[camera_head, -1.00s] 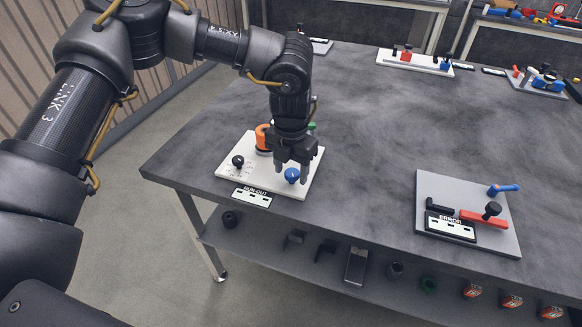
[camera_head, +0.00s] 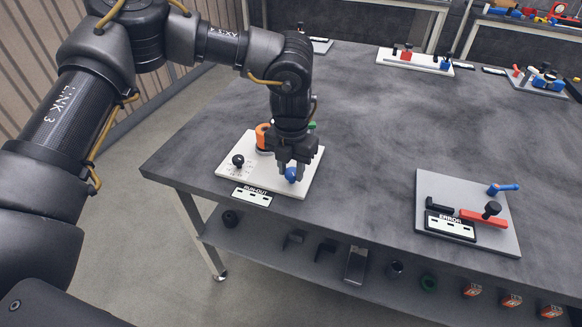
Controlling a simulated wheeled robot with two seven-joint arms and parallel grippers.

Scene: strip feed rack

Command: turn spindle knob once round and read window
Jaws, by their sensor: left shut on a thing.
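The run-out station is a white plate (camera_head: 305,185) near the table's left front corner. On it stand a blue knob (camera_head: 291,175), a black ball-topped knob (camera_head: 238,160) and an orange part (camera_head: 262,137) partly behind my gripper. A bit of green shows behind the gripper. My left gripper (camera_head: 291,172) points down over the plate, shut on the blue knob, with its fingers at the knob's sides. I cannot make out a reading window on the plate. My right gripper is not in view.
A "RUN-OUT" label (camera_head: 252,195) lies at the plate's front edge. To the right is a grey plate (camera_head: 505,240) with an "ERROR" label (camera_head: 451,226), a red lever (camera_head: 484,218) and a blue handle (camera_head: 503,188). The table (camera_head: 370,140) between is clear. More fixtures stand along the back.

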